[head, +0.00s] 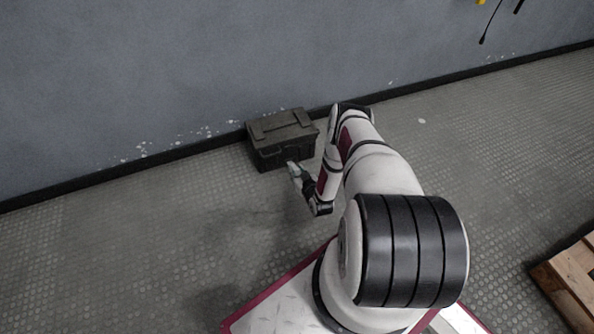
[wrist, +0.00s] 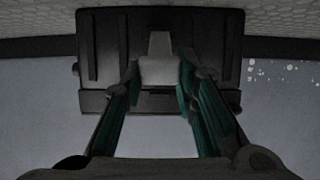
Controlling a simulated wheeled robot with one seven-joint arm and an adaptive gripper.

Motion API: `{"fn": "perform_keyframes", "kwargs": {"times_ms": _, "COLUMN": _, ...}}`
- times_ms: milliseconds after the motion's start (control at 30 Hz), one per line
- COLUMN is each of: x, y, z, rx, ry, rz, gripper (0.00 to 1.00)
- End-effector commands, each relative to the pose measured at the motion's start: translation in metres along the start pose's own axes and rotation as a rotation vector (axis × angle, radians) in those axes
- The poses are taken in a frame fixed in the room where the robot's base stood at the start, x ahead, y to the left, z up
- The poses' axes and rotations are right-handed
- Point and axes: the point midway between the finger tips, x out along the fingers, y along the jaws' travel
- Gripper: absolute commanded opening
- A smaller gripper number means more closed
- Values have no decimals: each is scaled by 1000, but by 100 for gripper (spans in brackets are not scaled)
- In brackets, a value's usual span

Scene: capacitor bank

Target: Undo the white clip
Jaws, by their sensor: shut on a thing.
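A dark olive-grey box (head: 283,130) with a lid stands on the floor against the wall. It fills the upper middle of the wrist view (wrist: 105,45). A pale grey-white clip (wrist: 160,72) shows on the middle of the box's face in the wrist view. My gripper (wrist: 158,78) has one greenish finger pad on each side of the clip and is shut on it. In the head view my gripper (head: 294,171) is at the near side of the box, and the clip is too small to make out there.
A grey wall (head: 120,90) with a dark skirting strip runs behind the box. The textured floor (head: 130,250) is clear to the left. A wooden pallet (head: 572,282) lies at the right edge. A black cable (head: 490,25) hangs at the top right.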

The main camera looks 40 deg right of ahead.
Motion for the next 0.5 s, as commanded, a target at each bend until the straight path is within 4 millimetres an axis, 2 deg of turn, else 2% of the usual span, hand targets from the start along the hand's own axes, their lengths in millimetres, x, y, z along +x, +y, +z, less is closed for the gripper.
{"fn": "perform_keyframes", "kwargs": {"times_ms": 67, "x": -2, "y": 0, "z": 5, "rx": 0, "ry": -12, "rz": 0, "gripper": 0}}
{"fn": "perform_keyframes", "kwargs": {"times_ms": 100, "x": -2, "y": 0, "z": 5, "rx": 0, "ry": -13, "rz": 0, "gripper": 29}}
{"fn": "perform_keyframes", "kwargs": {"times_ms": 200, "x": -2, "y": 0, "z": 5, "rx": 0, "ry": -12, "rz": 0, "gripper": 48}}
{"fn": "perform_keyframes", "kwargs": {"times_ms": 500, "x": -2, "y": 0, "z": 3, "rx": 0, "ry": -8, "rz": 0, "gripper": 48}}
